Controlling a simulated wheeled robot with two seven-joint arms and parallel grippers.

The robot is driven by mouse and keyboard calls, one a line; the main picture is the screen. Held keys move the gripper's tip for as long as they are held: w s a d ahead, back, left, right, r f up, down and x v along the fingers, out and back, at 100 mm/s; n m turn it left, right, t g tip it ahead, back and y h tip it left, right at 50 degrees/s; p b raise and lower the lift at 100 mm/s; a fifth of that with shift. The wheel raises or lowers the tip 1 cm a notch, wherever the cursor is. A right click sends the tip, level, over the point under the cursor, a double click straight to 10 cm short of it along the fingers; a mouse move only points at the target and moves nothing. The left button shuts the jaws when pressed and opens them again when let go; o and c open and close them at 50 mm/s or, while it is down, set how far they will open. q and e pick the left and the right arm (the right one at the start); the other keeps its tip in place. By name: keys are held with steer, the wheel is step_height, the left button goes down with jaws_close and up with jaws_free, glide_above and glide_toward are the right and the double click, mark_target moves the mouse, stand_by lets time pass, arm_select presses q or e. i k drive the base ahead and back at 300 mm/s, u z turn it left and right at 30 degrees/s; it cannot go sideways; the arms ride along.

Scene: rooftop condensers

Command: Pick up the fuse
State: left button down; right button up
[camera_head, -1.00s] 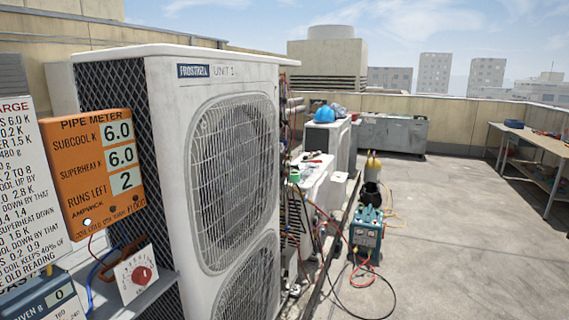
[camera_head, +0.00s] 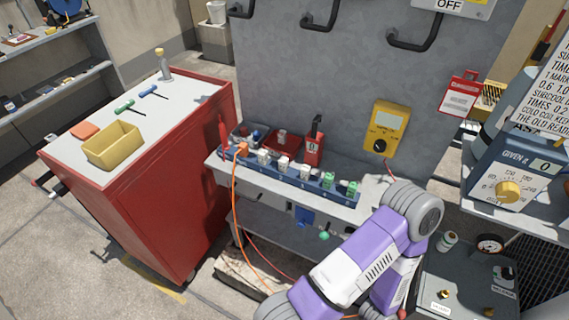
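A blue strip rack (camera_head: 272,174) lies along a grey ledge below a grey panel. Small white pieces (camera_head: 283,164) and green-and-white pieces (camera_head: 328,181) stand in it in a row. They may be fuses, but I cannot tell which one is the task's fuse. A red block with a black handle (camera_head: 314,148) stands behind the rack. A purple and white arm of mine crosses the lower right, in front of the ledge's right end. Neither of my grippers shows.
A red cabinet (camera_head: 190,195) on the left carries a yellow bin (camera_head: 113,146) and T-handled tools. A yellow meter (camera_head: 386,130) hangs on the panel. An orange cable (camera_head: 239,225) runs down from the rack's left end. A grey unit with a gauge (camera_head: 490,244) stands lower right.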

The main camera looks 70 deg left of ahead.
mark_target(283, 162)
steer(key=u, duration=2.5)
steer(key=k, duration=1.1)
steer(key=u, duration=1.15)
steer(key=i, duration=1.4)
steer(key=z, duration=0.85)
